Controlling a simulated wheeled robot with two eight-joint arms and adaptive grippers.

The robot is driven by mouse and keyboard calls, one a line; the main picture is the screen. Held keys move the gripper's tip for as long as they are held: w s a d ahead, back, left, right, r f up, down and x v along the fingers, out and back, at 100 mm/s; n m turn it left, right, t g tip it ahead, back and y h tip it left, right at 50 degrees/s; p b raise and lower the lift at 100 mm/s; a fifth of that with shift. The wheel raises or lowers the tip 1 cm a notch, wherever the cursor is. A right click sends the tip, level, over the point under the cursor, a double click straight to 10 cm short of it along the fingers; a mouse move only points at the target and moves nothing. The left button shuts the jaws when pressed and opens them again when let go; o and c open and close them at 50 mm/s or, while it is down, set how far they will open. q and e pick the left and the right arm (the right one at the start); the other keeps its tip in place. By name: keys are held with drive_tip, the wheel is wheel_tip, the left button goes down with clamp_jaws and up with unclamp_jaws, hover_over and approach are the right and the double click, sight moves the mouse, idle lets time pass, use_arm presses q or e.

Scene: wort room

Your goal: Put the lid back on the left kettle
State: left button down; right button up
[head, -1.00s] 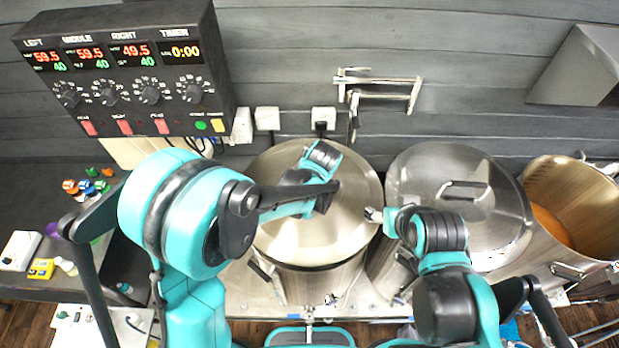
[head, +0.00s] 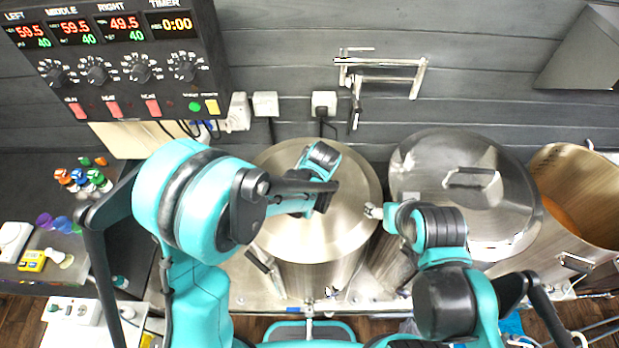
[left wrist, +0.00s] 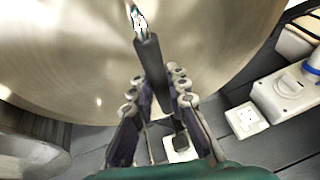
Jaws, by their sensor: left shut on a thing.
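The lid (head: 285,225) of the left kettle is a round brushed-metal disc. It lies over the mouth of the left kettle (head: 312,285) and looks level and centred. I cannot tell whether its rim touches all round. My left gripper (left wrist: 155,92) is shut on the lid's black handle (left wrist: 150,58) in the left wrist view. My right gripper (head: 374,211) is at the lid's right edge, between the left and middle kettles. Its fingers are too small to read.
The middle kettle's lid (head: 430,195) is on, with its handle up. The right kettle (head: 562,165) is open with orange liquid inside. A control panel (head: 120,75) hangs at upper left. A metal pipe fitting (head: 385,80) sticks out from the wall behind the kettles.

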use_arm(q)
drive_tip(key=c, duration=1.4)
unclamp_jaws()
drive_tip(key=v, duration=1.2)
